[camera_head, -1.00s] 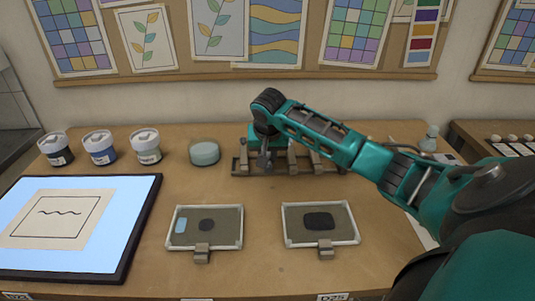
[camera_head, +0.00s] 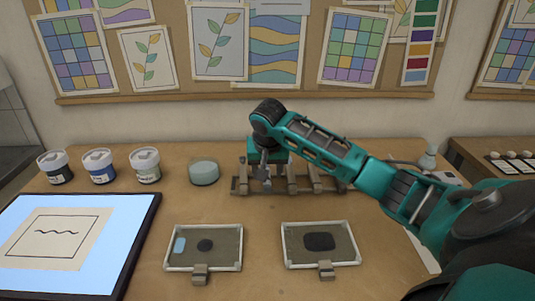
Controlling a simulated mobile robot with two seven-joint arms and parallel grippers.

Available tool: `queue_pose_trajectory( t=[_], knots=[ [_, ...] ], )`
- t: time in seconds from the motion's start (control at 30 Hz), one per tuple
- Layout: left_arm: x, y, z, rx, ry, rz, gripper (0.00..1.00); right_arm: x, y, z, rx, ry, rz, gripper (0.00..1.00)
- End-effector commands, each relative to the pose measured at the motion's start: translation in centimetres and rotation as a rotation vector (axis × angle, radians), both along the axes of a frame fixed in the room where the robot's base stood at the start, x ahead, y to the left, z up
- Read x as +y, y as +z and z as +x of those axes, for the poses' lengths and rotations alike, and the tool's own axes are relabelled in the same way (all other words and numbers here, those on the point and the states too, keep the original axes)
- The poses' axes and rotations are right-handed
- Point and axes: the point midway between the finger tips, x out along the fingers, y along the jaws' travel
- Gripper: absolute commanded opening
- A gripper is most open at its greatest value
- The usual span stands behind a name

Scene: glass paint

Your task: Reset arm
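My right arm comes in from the right and reaches over the table (camera_head: 190,210). Its gripper (camera_head: 264,178) points down at the wooden rack (camera_head: 300,190) at the back middle of the table. The fingers are small and dark here, and I cannot tell whether they are open or shut, or whether they touch the rack. A teal block (camera_head: 282,155) shows behind the wrist. My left gripper is not in view.
Two framed panels, left (camera_head: 222,232) and right (camera_head: 342,230), lie at the front. A lit panel with a drawing (camera_head: 115,260) lies at left. Three paint jars (camera_head: 100,166) and a round pale dish (camera_head: 204,172) stand behind.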

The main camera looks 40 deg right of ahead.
Motion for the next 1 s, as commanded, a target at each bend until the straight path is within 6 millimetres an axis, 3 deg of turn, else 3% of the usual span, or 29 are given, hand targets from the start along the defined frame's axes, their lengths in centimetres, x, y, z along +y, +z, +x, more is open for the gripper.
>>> queue_pose_trajectory(
  t=[0.2, 0.4, 0.6, 1.0],
  knots=[
    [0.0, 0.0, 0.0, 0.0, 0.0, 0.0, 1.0, 1.2, 4.8, -1.4, -0.006, 0.002, 0.0, 0.52],
    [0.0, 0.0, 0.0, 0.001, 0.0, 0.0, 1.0, 2.1, 8.0, -2.4, -0.005, 0.002, 0.0, 0.52],
    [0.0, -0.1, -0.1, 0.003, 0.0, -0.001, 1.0, 2.4, 9.2, -2.8, -0.002, -0.001, 0.0, 0.52],
    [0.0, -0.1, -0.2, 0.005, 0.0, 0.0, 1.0, 2.4, 9.2, -2.9, -0.002, -0.001, 0.0, 0.52]
  ],
)
